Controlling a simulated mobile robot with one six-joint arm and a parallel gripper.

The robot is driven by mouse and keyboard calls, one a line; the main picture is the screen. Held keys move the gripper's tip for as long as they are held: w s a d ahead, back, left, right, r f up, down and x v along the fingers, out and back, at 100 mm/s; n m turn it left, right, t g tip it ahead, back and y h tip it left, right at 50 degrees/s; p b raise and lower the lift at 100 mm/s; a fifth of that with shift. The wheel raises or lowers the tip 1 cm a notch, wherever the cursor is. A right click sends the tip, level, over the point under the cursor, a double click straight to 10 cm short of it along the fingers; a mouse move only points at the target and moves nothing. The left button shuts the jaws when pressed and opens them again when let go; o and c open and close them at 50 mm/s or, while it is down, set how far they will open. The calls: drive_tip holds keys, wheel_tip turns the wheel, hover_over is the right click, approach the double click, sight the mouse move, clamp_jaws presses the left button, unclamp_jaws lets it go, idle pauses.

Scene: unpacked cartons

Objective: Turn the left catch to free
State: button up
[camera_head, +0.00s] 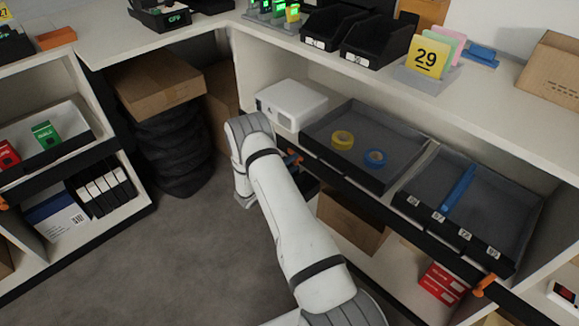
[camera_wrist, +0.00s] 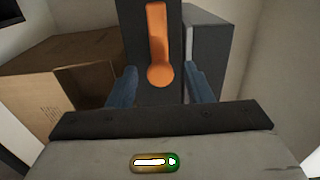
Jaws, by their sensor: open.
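The left catch (camera_wrist: 158,40) is an orange lever on a dark upright strip in the wrist view. Its round end is at the bottom and its arm points up, leaning very slightly left. In the head view the left catch (camera_head: 293,160) shows as a small orange piece on the dark shelf edge, partly hidden by my arm. My gripper (camera_wrist: 159,72) is open, with one bluish finger on each side of the catch's round end. Gaps show on both sides; contact is not visible. My arm hides most of my gripper in the head view.
A right orange catch (camera_head: 485,285) sits farther along the same shelf edge. A grey tray (camera_head: 325,150) with yellow and blue tape rolls and another tray (camera_head: 505,215) rest on this shelf. A cardboard box (camera_wrist: 60,85) stands left of the strip. Floor (camera_head: 200,260) left of my arm is clear.

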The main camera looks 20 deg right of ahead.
drive_tip(key=shift+a, duration=0.1)
drive_tip(key=p+v, duration=0.1)
drive_tip(key=v, duration=0.6)
drive_tip(key=shift+s+a, duration=0.15)
drive_tip(key=shift+a, duration=0.1)
drive_tip(key=s+r+m+g+y+p, duration=0.25)
drive_tip(key=s+r+m, duration=0.35)
drive_tip(key=r, duration=0.5)
drive_tip(key=s+r+m+g+y+p, duration=0.1)
drive_tip(key=s+r+m+g+p, duration=0.25)
drive_tip(key=r+m, duration=0.55)
drive_tip(key=s+r+m+g+y+p, duration=0.25)
drive_tip(key=s+r+m+p, duration=0.2)
drive_tip(key=r, duration=0.75)
drive_tip(key=s+a+r+m+t+y+p, duration=0.2)
drive_tip(key=s+a+r+m+y+p, duration=0.3)
drive_tip(key=s+r+m, duration=0.4)
drive_tip(key=s+a+r+m+t+y+p, duration=0.3)
drive_tip(key=s+a+r+m+y+p, duration=0.2)
drive_tip(key=s+r+m, duration=0.4)
wheel_tip(320, 180, up, 4)
drive_tip(key=a+m+y, duration=0.1)
drive_tip(key=a+m, duration=0.1)
drive_tip(key=shift+s+r+m+p, duration=0.15)
drive_tip(key=shift+r+m+p, duration=0.05)
drive_tip(key=shift+m+p, duration=0.2)
drive_tip(key=shift+d, duration=0.1)
drive_tip(key=shift+c, duration=0.6)
